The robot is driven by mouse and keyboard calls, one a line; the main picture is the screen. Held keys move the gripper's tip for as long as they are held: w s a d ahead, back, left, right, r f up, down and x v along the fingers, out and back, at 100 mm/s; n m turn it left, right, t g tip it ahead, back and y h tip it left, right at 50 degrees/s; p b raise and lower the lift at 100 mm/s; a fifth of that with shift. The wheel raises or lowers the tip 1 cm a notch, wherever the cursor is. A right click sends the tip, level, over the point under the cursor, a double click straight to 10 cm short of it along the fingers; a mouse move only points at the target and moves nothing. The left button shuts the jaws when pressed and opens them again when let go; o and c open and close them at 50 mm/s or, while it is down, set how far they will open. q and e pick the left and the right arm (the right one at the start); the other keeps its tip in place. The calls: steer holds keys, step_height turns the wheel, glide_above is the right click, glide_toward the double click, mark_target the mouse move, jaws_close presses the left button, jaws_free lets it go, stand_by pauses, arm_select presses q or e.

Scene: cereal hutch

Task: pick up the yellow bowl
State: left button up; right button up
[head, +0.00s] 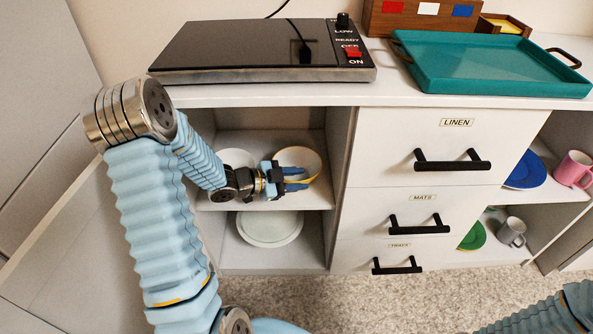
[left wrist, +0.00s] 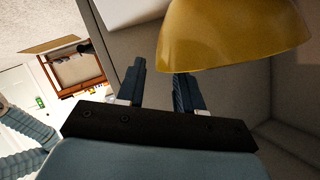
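The yellow bowl (head: 298,160) stands on the upper shelf of the open cubby, its pale inside showing in the head view. In the left wrist view its yellow outer wall (left wrist: 232,35) fills the upper right. My left gripper (head: 296,179) is at the bowl's near side, its two fingers apart. A strip of yellow shows between the fingers in the head view. In the left wrist view the gripper (left wrist: 160,78) has one fingertip overlapping the bowl's rim; I cannot tell whether they touch. My right gripper is out of view; only part of my right arm shows.
A white dish (head: 236,158) sits left of the bowl, partly behind my arm. A pale plate (head: 269,229) is on the shelf below. Cubby walls and the counter (head: 300,94) close in around the gripper. Drawers with black handles (head: 452,160) stand to the right.

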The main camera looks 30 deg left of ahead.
arm_select(q)
steer(key=shift+x, duration=1)
jaws_close()
steer(key=shift+r, duration=0.1)
